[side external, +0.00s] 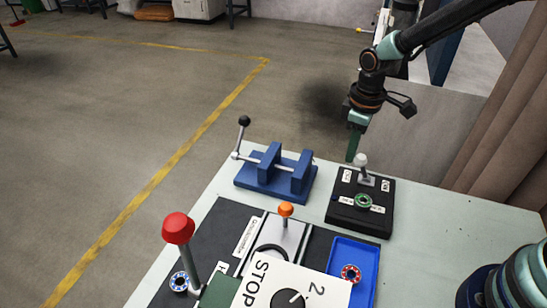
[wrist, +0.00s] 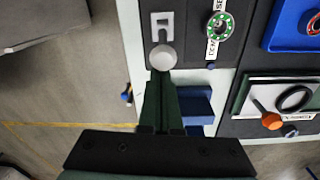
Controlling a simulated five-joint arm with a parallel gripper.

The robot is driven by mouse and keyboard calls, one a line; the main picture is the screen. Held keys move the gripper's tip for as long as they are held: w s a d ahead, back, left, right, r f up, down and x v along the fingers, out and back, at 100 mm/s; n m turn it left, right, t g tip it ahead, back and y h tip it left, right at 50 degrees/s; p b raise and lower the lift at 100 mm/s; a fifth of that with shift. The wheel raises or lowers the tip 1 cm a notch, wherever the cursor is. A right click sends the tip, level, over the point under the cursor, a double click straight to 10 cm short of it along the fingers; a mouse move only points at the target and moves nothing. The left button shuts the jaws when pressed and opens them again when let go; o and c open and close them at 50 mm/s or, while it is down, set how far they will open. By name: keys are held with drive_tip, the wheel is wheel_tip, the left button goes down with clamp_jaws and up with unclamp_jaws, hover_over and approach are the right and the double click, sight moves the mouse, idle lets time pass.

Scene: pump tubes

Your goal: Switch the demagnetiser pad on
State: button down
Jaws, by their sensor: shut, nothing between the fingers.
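A black box (side external: 345,215), apparently the demagnetiser pad, sits at the far right of the bench. A lever with a pale round knob (side external: 361,159) rises from a grey bracket at its back; small labels on the box are unreadable. A green ring (side external: 363,201) lies on its front part. In the wrist view the knob (wrist: 163,57) shows just beyond my fingertips, with the green ring (wrist: 221,25) to the right. My gripper (side external: 352,159) is shut and empty, pointing down close beside the knob on its left. I cannot tell whether they touch.
A blue vice (side external: 275,178) with a black-knobbed handle stands left of the box. In front are an orange knob (side external: 286,209), a blue tray (side external: 369,249) with a red ring, a tall red knob (side external: 178,228) and a STOP plate (side external: 270,290). Bench right of the box is clear.

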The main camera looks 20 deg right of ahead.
drive_tip(key=shift+s+d+r+t, duration=0.15)
drive_tip(key=shift+t, duration=0.15)
drive_tip(key=shift+s+d+r+t, duration=0.25)
drive_tip(key=shift+s+d+t, duration=0.15)
drive_tip(key=shift+t, duration=0.1)
drive_tip(key=shift+s+d+r, duration=0.2)
drive_tip(key=shift+s+d, duration=0.15)
drive_tip(key=shift+s+d+r, duration=0.15)
drive_tip(key=shift+s+d, duration=1.05)
drive_tip(key=shift+s, duration=0.05)
drive_tip(key=shift+s+d+f, duration=0.25)
drive_tip(key=shift+s+d, duration=0.25)
drive_tip(key=shift+s, duration=0.05)
drive_tip(key=w+a+r, duration=0.3)
drive_tip(key=w, duration=0.1)
drive_tip(key=s+d+r, duration=0.5)
drive_tip(key=r, duration=0.1)
drive_tip(key=shift+r, duration=0.3)
